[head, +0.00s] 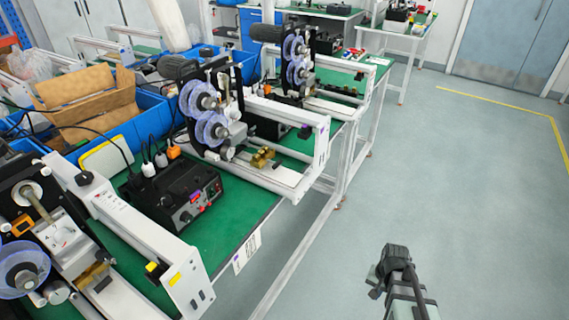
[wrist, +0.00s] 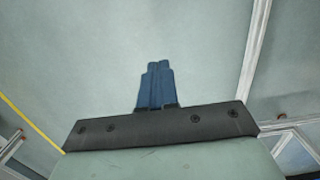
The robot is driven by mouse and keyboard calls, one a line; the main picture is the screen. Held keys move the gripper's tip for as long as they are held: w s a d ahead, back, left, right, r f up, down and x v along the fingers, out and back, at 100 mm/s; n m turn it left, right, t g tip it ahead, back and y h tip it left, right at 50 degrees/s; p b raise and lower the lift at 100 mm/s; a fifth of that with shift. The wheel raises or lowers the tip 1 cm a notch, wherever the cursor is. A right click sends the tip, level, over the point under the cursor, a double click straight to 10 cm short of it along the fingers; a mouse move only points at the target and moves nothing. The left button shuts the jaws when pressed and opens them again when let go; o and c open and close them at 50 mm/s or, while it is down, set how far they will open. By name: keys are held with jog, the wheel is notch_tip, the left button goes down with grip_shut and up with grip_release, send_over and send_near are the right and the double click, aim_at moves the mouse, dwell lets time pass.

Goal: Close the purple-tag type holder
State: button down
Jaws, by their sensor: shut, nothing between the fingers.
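The middle coder machine (head: 213,115) has clear blue-violet reels and a brass type holder (head: 263,158) at its front. The brass part is too small to tell whether the holder is open or shut. My gripper shows in the wrist view with its blue fingers (wrist: 157,70) together and empty, above bare floor. In the head view my arm is at the lower right, over the aisle, well apart from the machines. No type holder shows in the wrist view.
A nearer machine with a yellow tag (head: 175,279) stands at lower left, and another machine (head: 297,65) stands farther back. A black control box (head: 178,193) with cables is on the green bench (head: 225,232). The grey floor (head: 455,190) to the right is clear.

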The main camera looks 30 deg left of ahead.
aim_at(268, 159)
jog(key=w+a+r+t, duration=0.2)
jog(key=w+a+r, duration=0.3)
jog(key=a+r, duration=0.4)
jog(key=s+a+r+t+y, duration=0.1)
jog(key=a+r+y, duration=0.1)
jog(key=a+r, duration=0.7)
jog(key=a+r+t+y, duration=0.1)
jog(key=a+r, duration=0.5)
jog(key=r, duration=0.7)
jog(key=s+a+r+t+y, duration=0.1)
jog(key=a+r+y, duration=0.1)
jog(key=a+r, duration=0.7)
jog(key=shift+n, duration=0.4)
jog(key=x, duration=0.2)
jog(key=w+x, duration=0.1)
jog(key=x, duration=0.4)
jog(key=shift+w+d+f, duration=0.15)
jog(key=shift+w+d, duration=0.1)
jog(key=shift+w, duration=0.05)
jog(key=shift+a+f, duration=0.15)
jog(key=shift+a, duration=0.4)
jog(key=shift+a+f, duration=0.15)
jog(key=shift+a, duration=0.4)
jog(key=shift+a+f, duration=0.2)
jog(key=shift+a, duration=0.7)
